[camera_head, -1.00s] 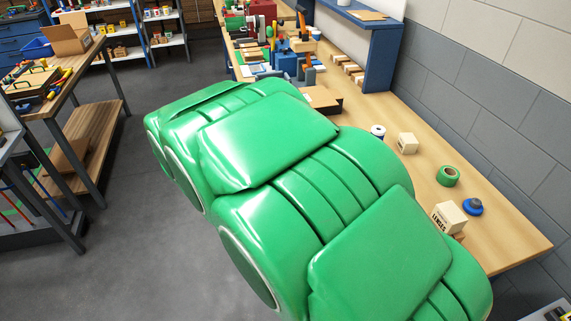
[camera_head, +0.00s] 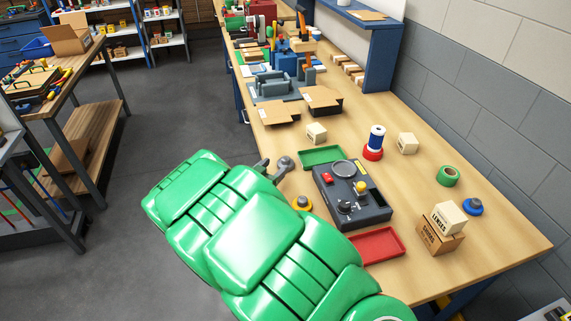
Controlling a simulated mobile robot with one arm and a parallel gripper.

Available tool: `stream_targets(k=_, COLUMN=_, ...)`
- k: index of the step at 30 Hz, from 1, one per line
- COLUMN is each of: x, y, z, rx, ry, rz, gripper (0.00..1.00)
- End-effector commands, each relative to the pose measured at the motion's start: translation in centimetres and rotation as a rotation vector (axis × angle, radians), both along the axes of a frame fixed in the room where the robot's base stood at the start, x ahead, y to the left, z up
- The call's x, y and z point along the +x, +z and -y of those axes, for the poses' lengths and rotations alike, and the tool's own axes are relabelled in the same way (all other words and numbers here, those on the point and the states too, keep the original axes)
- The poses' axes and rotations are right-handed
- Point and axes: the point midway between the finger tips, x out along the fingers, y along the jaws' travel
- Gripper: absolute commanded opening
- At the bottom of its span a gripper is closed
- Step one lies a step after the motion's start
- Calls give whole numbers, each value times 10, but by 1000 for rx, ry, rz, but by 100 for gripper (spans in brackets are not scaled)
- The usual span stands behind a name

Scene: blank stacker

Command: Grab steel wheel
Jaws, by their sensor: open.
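I cannot pick out the steel wheel for certain. A grey round disc (camera_head: 343,168) sits at the far end of the dark grey machine box (camera_head: 374,212) on the bench. My green arm reaches from the bottom of the view toward the bench's left edge. My gripper (camera_head: 274,165) shows partly past the arm's end, small and grey, with its fingers apart. I see nothing between them. It is left of the green tray and apart from the disc.
A green tray (camera_head: 321,156) and a red tray (camera_head: 376,245) flank the box. Open cardboard boxes (camera_head: 322,99) lie farther back.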

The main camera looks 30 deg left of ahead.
Motion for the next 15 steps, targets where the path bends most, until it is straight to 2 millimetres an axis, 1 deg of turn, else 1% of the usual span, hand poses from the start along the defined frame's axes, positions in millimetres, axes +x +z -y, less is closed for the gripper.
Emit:
stream_targets(k=1, x=0, y=-4, z=0, rx=0, ry=0, rz=0, gripper=60)
stream_targets(k=5, x=2, y=-7, z=0, rx=1, ry=-1, rz=0, gripper=60)
stream_targets(k=15, x=24, y=-11, z=1, rx=2, ry=-2, rz=-1, gripper=60)
